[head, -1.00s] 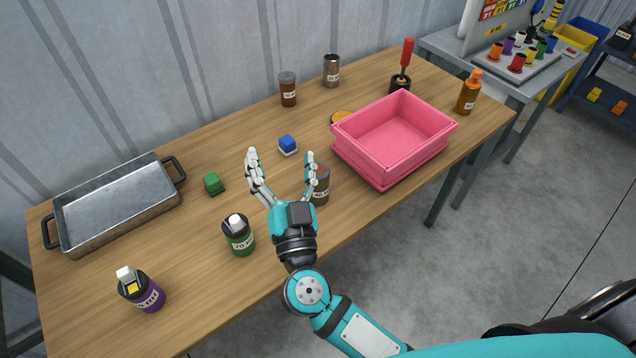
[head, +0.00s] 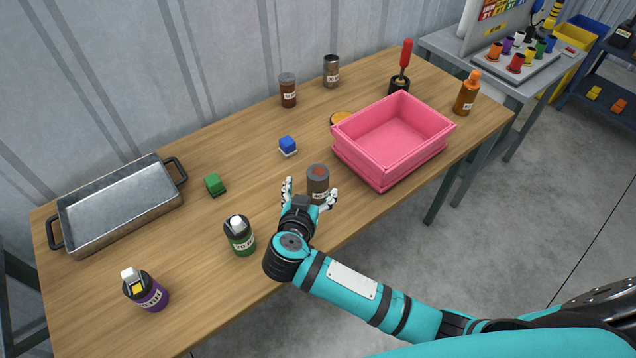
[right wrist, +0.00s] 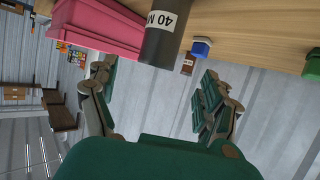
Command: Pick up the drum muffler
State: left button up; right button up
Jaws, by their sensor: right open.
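A dark grey cylinder with a brownish top and a white label (head: 318,181) stands upright near the table's front edge, left of the pink bin; I take it as the drum muffler. In the right wrist view the cylinder (right wrist: 163,42) shows a label starting "40 M". My right gripper (head: 310,193) is open, its fingers on either side of the cylinder in the head view. In the right wrist view the open right gripper (right wrist: 157,84) has the cylinder ahead between its fingers; contact cannot be told. My left gripper is out of view.
A pink bin (head: 446,138) stands close on the right. A green-labelled bottle (head: 240,236) stands to the left, with a blue block (head: 288,145) behind. Two similar cylinders (head: 288,91) (head: 331,71) stand at the back. A metal tray (head: 122,243) lies far left.

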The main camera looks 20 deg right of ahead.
aim_at(318, 175)
jog(key=p+x, duration=0.1)
jog(key=x, duration=0.7)
jog(key=shift+w+d+r, duration=0.1)
jog(key=shift+d, duration=0.15)
jog(key=c, duration=1.3)
jog(key=shift+c, duration=0.2)
jog(key=shift+r, duration=0.15)
